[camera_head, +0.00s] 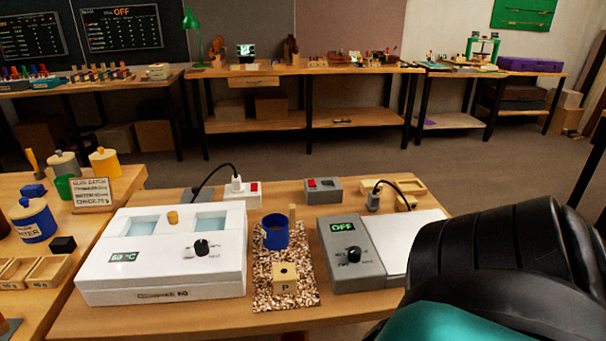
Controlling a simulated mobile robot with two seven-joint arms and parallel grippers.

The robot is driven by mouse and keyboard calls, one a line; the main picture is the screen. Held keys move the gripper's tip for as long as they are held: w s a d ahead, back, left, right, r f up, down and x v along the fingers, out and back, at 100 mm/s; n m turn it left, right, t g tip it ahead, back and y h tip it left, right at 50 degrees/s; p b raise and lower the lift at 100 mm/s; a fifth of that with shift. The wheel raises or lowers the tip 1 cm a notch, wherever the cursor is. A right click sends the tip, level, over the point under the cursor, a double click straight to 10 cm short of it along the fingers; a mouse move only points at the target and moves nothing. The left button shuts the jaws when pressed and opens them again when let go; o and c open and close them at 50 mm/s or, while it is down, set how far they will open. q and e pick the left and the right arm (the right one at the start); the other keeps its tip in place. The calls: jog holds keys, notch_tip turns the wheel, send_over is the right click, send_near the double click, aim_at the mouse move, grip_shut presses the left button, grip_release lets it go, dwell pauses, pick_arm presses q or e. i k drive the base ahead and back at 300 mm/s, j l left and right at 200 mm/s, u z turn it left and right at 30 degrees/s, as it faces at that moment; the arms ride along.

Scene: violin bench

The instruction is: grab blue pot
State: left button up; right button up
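A dark blue pot (275,232), open at the top, stands on a speckled brown mat (265,297) in the middle of the near table. A thin wooden stick shows at its right rim. A second blue vessel (36,229) with a light label stands on the left table; its label seems to end in "TER". A large black and teal part of my own arm fills the lower right, but no gripper fingers show. My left gripper is not in view. No gripper is seen at either blue vessel.
A white heating unit (160,283) stands left of the mat, and a grey unit reading OFF (352,275) stands right of it. A switch box (324,190) and cables lie behind.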

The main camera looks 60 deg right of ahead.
aim_at(275, 226)
jog(key=k+l, duration=0.2)
jog(key=l, duration=0.2)
jog(key=k+l, duration=0.2)
jog(key=l, duration=0.2)
jog(key=k+l, duration=0.25)
jog(key=l, duration=0.15)
